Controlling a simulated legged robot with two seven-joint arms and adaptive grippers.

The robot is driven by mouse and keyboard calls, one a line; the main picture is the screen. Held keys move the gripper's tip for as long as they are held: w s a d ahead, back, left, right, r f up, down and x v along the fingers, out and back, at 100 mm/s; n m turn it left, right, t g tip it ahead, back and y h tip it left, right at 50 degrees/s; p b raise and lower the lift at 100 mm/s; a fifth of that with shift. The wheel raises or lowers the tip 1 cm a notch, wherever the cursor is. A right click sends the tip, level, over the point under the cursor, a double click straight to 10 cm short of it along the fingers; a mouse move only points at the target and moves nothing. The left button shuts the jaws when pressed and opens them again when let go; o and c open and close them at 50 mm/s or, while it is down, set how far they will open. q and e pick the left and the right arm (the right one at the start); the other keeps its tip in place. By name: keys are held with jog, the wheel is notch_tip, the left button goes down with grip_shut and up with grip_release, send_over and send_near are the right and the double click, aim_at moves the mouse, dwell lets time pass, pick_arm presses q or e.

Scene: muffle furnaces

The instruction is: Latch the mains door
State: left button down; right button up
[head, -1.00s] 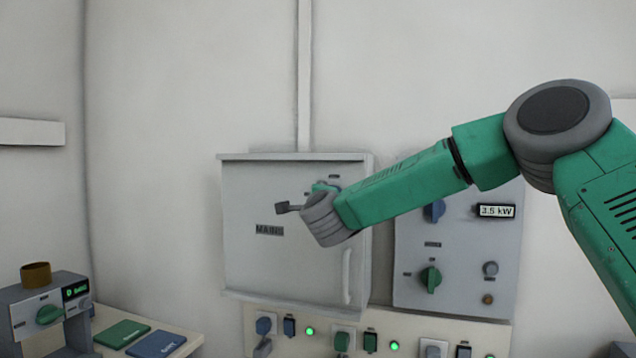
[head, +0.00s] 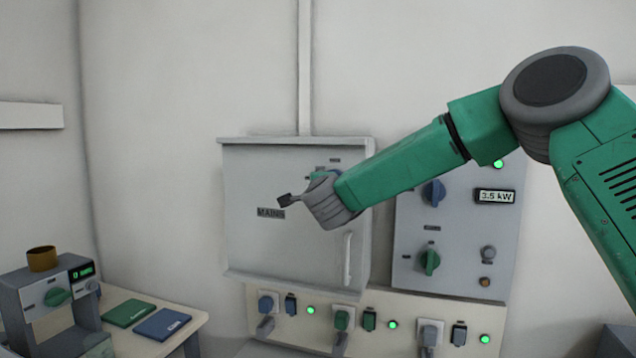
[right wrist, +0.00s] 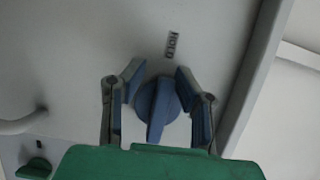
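The mains door (head: 250,180) is the grey front of a wall cabinet, labelled "MAINS", and looks closed. A pale vertical handle (head: 347,260) is at its lower right. A blue knob (right wrist: 157,108) on the grey face shows in the right wrist view, with a "HOLD" label above it. Its grip bar points down in that picture. My right gripper (right wrist: 159,76) is open, one finger on each side of the knob, with small gaps visible. In the head view my right gripper (head: 322,174) is at the door's upper right, and my wrist mostly hides the knob. My left gripper is not in view.
A grey panel (head: 460,245) with knobs and a "3.5 kW" display is right of the cabinet. A strip of sockets (head: 377,338) with plugs and green lights runs below. A small device (head: 45,300) and green (head: 129,313) and blue (head: 162,324) pads are lower left.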

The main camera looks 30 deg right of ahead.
jog(key=shift+d, duration=0.2)
jog(key=v, duration=1.1)
jog(key=shift+s+a, duration=0.2)
jog(key=shift+s, duration=0.15)
jog(key=shift+f, duration=0.15)
